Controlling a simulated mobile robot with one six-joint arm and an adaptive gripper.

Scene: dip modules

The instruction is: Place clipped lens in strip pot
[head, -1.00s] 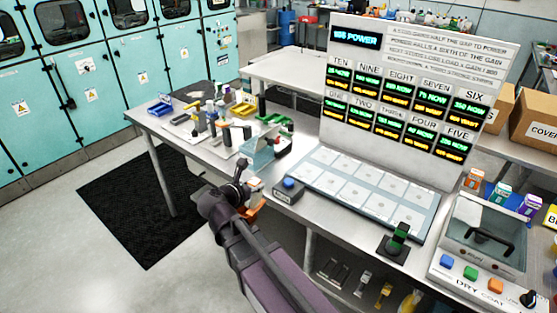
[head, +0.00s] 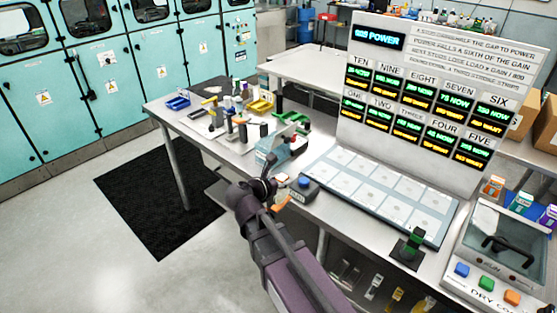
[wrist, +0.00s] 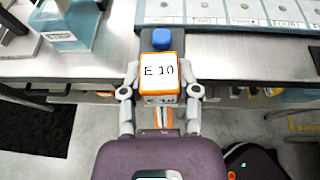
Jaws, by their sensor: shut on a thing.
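My gripper (wrist: 162,94) is shut on an orange-edged block with a white face marked "E 10" (wrist: 160,71), one finger on each side. In the head view my gripper (head: 275,194) is at the bench's front edge, left of a dark box with a blue button, and the orange of the block shows beside it. I cannot make out a clipped lens or tell which container is the strip pot.
The blue-button box (head: 309,192) is just ahead of the block. A panel of numbered pads (head: 375,190) lies to its right, under a display board (head: 425,90). Small tools and blue, yellow and green trays (head: 261,105) crowd the left bench. A lidded "DRY COAT" unit (head: 500,245) stands right.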

